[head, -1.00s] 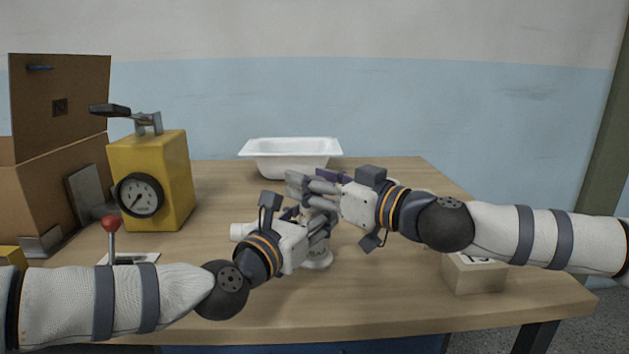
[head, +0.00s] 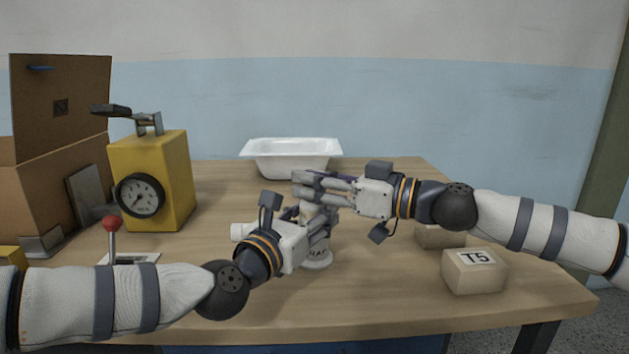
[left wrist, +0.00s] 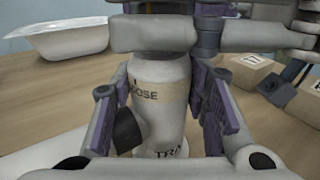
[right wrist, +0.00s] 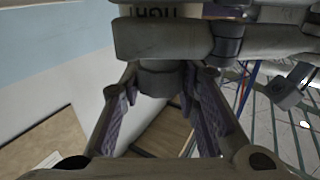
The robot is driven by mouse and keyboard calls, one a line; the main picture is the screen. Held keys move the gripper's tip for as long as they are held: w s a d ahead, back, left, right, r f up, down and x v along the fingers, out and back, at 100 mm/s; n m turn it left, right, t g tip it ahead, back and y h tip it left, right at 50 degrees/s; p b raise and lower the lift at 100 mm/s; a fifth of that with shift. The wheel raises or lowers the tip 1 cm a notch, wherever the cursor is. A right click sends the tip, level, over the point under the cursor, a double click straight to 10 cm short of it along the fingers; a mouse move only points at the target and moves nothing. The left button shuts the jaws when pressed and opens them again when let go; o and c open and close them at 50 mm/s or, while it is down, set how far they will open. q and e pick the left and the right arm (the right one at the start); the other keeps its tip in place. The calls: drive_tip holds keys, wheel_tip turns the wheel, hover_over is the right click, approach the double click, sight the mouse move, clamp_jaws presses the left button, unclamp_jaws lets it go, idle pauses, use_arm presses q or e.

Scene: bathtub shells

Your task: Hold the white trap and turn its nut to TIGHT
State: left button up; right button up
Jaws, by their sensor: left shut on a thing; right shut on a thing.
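The white trap (head: 318,261) stands upright on the table, partly hidden by my grippers. In the left wrist view its body (left wrist: 158,75) carries a tan band; "OOSE" and a dark mark above it show. My left gripper (head: 318,228) is shut on the trap body, with a finger on each side. The dark grey nut (right wrist: 160,82) is at the top of the trap. My right gripper (head: 308,186) is shut on this nut, above my left gripper.
A white bathtub shell (head: 290,165) stands behind the grippers. A block labelled T5 (head: 473,271) and another block (head: 438,237) are at right.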

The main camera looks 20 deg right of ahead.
drive_tip(key=n+g+y, duration=0.2)
drive_tip(key=g, duration=0.1)
drive_tip(key=n+g+y, duration=0.2)
drive_tip(key=n+g, duration=0.1)
drive_tip(key=shift+w+g, duration=0.1)
drive_tip(key=shift+g, duration=0.3)
drive_tip(key=shift+f+n+g+y, duration=0.15)
drive_tip(key=shift+n+g+y, duration=0.45)
drive_tip(key=shift+n+g, duration=0.65)
drive_tip(key=shift+g, duration=0.75)
drive_tip(key=o, duration=1.2)
wheel_tip(320, 180, up, 10)
drive_tip(key=shift+r, duration=0.15)
